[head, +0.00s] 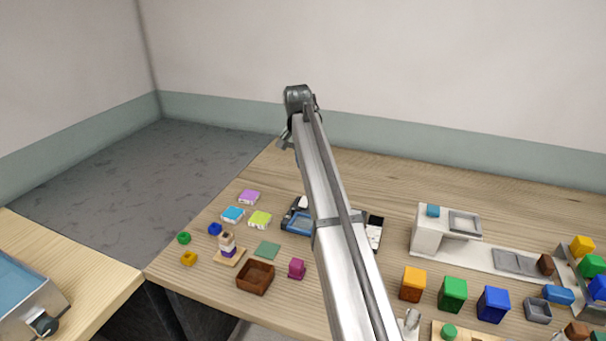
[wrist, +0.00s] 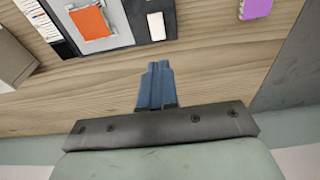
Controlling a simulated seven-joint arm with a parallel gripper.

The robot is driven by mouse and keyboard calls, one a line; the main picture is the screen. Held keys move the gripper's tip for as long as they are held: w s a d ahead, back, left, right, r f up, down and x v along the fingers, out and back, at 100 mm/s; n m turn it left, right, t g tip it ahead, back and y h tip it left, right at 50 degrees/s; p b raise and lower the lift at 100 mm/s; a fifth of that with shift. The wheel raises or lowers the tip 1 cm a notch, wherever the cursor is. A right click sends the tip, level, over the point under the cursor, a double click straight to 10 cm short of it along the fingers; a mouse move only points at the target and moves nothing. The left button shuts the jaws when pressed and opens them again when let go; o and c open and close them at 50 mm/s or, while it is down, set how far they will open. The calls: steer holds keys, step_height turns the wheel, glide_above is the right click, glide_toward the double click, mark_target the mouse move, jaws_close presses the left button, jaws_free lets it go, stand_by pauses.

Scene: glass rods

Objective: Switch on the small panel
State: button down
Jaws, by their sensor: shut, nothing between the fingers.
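A black-and-white strip (head: 375,232) lies just right of the arm, and also shows in the wrist view (wrist: 45,27). I cannot tell for sure which is the small panel. My gripper (wrist: 157,66) is shut and empty above bare wood, apart from the panel. In the head view it is near the table's back edge (head: 285,143).
Purple (head: 250,196), cyan (head: 232,214) and lime (head: 260,219) blocks lie left of the unit. A brown tray (head: 255,278) and magenta block (head: 297,269) are in front. A pale stand (head: 430,238) and several coloured cubes occupy the right. Wood behind the unit is clear.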

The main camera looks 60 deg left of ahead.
mark_target(303, 202)
steer(key=f, duration=0.4)
steer(key=w+a+f, duration=0.1)
steer(key=f, duration=0.8)
steer(key=shift+w+a, duration=0.2)
steer(key=shift+w, duration=0.05)
steer(key=shift+w+a+f, duration=0.1)
steer(key=shift+f, duration=0.25)
steer(key=shift+s+d, duration=0.2)
steer(key=shift+d, duration=0.05)
steer(key=shift+s+d, duration=0.45)
step_height(303, 202, up, 14)
steer(key=s+d, duration=0.1)
steer(key=shift+s+d, duration=0.15)
steer(key=shift+s, duration=0.05)
